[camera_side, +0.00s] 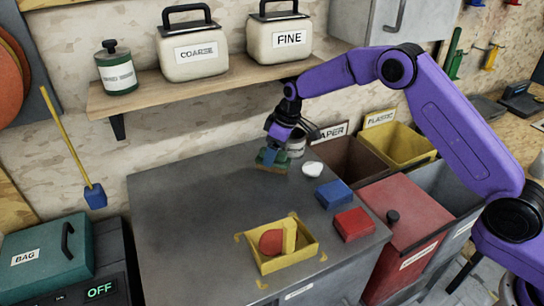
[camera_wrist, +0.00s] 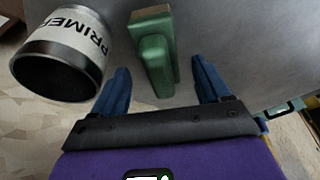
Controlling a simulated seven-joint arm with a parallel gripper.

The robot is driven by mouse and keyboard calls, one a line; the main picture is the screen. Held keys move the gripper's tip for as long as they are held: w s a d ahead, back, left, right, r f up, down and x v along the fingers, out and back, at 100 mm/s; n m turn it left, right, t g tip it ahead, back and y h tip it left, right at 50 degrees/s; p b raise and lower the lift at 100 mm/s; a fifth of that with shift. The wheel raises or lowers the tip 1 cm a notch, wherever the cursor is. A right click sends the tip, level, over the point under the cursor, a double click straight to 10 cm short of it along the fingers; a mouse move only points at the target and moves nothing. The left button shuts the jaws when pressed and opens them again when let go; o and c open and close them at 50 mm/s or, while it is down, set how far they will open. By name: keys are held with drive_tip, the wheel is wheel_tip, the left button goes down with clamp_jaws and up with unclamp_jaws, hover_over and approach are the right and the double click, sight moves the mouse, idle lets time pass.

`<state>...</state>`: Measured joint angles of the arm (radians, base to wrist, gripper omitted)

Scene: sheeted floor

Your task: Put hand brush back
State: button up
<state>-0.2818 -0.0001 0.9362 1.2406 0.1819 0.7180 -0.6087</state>
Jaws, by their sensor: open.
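The green hand brush (camera_side: 269,165), with tan bristles along its lower edge, is on the grey worktop at the back, near the primer tin. It also shows in the wrist view (camera_wrist: 155,65), with its green handle towards me. My gripper (camera_side: 275,153) points down at the brush. In the wrist view my gripper (camera_wrist: 161,75) has its two blue fingers apart, one on each side of the handle, with visible gaps. In the side view the fingers partly cover the brush.
The primer tin (camera_wrist: 60,55) is close to my left finger in the wrist view. A white round item (camera_side: 312,169), a blue block (camera_side: 333,193) and a red block (camera_side: 353,224) lie to the right. A yellow tray (camera_side: 275,266) is in front. The worktop's left (camera_side: 180,210) is clear.

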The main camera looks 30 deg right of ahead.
drive_tip(key=v, duration=0.9)
drive_tip(key=shift+s+r, duration=0.1)
drive_tip(key=shift+s+a+r, duration=0.2)
drive_tip(key=shift+s, duration=0.15)
drive_tip(key=s+r+n+g, duration=0.1)
drive_tip(key=s+r, duration=0.1)
drive_tip(key=s, duration=0.9)
drive_tip(key=s+r+n+g, duration=0.1)
drive_tip(key=s+r, duration=0.2)
drive_tip(key=s, duration=0.8)
drive_tip(key=s+d+f+n+h, duration=0.1)
drive_tip(key=s+d, duration=0.6)
drive_tip(key=s, duration=0.4)
drive_tip(key=s+d+f, duration=0.1)
drive_tip(key=s+d, duration=0.6)
drive_tip(key=s, duration=0.4)
drive_tip(key=shift+s+n+h, duration=0.3)
drive_tip(key=shift+n+h, duration=0.1)
